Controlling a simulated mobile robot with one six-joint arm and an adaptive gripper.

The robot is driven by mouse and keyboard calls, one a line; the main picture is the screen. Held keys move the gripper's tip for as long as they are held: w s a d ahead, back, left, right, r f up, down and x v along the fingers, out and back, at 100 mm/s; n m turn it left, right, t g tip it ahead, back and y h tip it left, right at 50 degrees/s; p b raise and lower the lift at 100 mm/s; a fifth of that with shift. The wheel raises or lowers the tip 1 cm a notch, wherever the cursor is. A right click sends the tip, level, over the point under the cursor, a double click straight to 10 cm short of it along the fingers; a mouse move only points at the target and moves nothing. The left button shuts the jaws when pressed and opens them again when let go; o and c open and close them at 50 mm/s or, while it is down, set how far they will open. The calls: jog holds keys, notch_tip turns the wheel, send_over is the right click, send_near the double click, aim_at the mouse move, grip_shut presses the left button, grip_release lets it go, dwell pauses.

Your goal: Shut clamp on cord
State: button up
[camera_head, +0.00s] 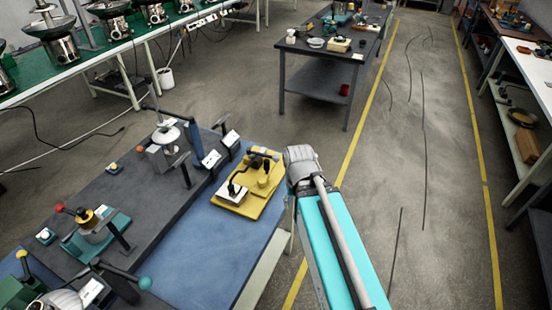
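A yellow board (262,203) lies on the blue part of the near bench. On it are a white block (232,193), a short yellow post (263,181) and a dark fitting (262,156) at the far edge. A thin black cord-like line (239,178) rises from the white block. Which part is the clamp, and whether it is shut, is too small to tell. My teal and grey arm comes up from the bottom, its grey joint just right of the board. I cannot make out my gripper.
The near bench (205,265) also carries other fixtures, including a teal-based one (93,240) and a metal one (166,140) left of the board. A grey table (322,76) stands beyond. Open floor (430,150) with yellow lines lies to the right.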

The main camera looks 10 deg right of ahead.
jog(key=shift+o, duration=0.6)
jog(key=shift+w, duration=0.15)
jog(key=n+t+p, duration=0.3)
jog(key=n+t, duration=0.2)
send_near(276, 157)
notch_tip(276, 157, up, 2)
jog(key=shift+s+d+r, duration=0.1)
jog(key=shift+s+d, duration=0.05)
jog(key=shift+s, duration=0.1)
jog(key=b+x, duration=0.6)
jog(key=x, duration=0.1)
jog(key=b+x, duration=0.6)
jog(key=shift+a+f, duration=0.2)
jog(key=shift+f, duration=0.2)
grip_shut()
